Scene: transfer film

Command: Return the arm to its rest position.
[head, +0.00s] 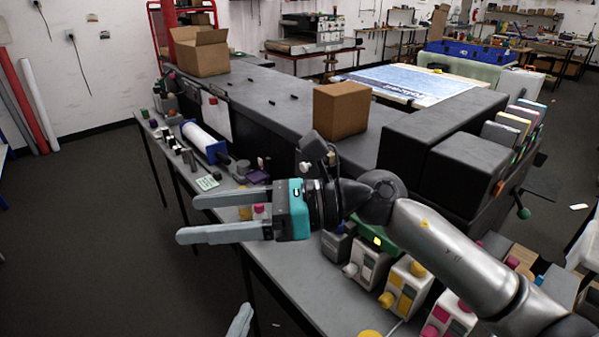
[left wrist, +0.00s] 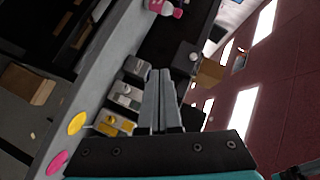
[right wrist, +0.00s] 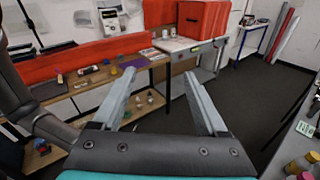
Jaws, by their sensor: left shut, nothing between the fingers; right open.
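My right gripper (head: 188,219) reaches in from the right in the head view, over the bench's near edge and the floor. Its two grey fingers are spread with nothing between them; they also show apart in the right wrist view (right wrist: 160,75). My left gripper (head: 240,322) shows only as grey fingertips at the bottom edge of the head view. In the left wrist view its fingers (left wrist: 160,75) lie together, empty. Most of the left arm is hidden below the head view.
A long grey bench with dark machines (head: 460,175) runs beside my right arm. A cardboard box (head: 341,110) stands on it. Ink containers (head: 408,285) line the near shelf, close under the right arm. Small bottles and a white roll (head: 203,142) sit further left. The floor at left is clear.

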